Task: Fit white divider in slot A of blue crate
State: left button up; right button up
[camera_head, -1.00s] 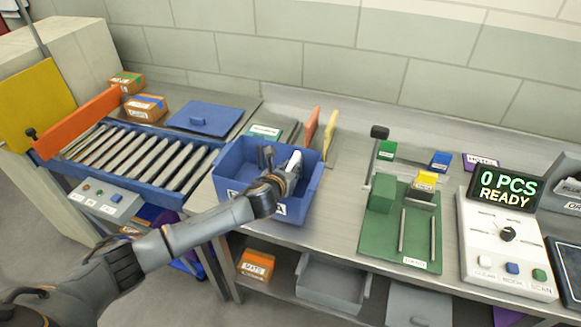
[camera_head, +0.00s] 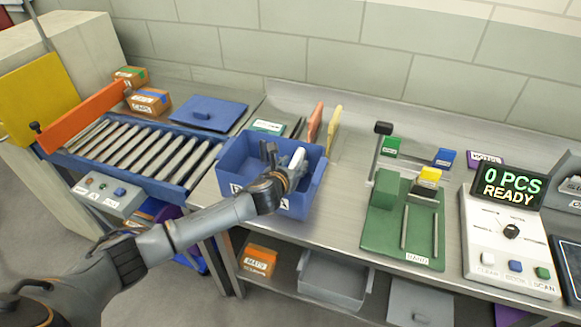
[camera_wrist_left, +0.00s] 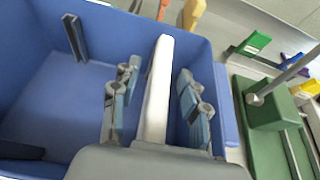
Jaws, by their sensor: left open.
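The blue crate (camera_head: 233,160) stands on the bench left of centre, with a partly covered label on its front. The white divider (camera_head: 298,157) stands on edge inside the crate's right part. In the left wrist view the white divider (camera_wrist_left: 158,90) runs between my fingers, near the crate's right wall. My left gripper (camera_head: 286,161) reaches down into the crate. Its fingers are open, one on each side of the divider, with visible gaps. A dark slotted rail (camera_wrist_left: 75,38) shows on the crate's far wall. The divider's lower edge and its seating are hidden. My right gripper is out of view.
Upright orange (camera_head: 315,122) and yellow panels (camera_head: 334,130) stand behind the crate. A green fixture (camera_head: 385,230) with a post is to the right, then a control console (camera_head: 505,245). A roller conveyor (camera_head: 140,155) lies left. Bare bench separates crate and fixture.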

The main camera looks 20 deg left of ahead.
pick_arm(q)
jog(key=v, duration=1.2)
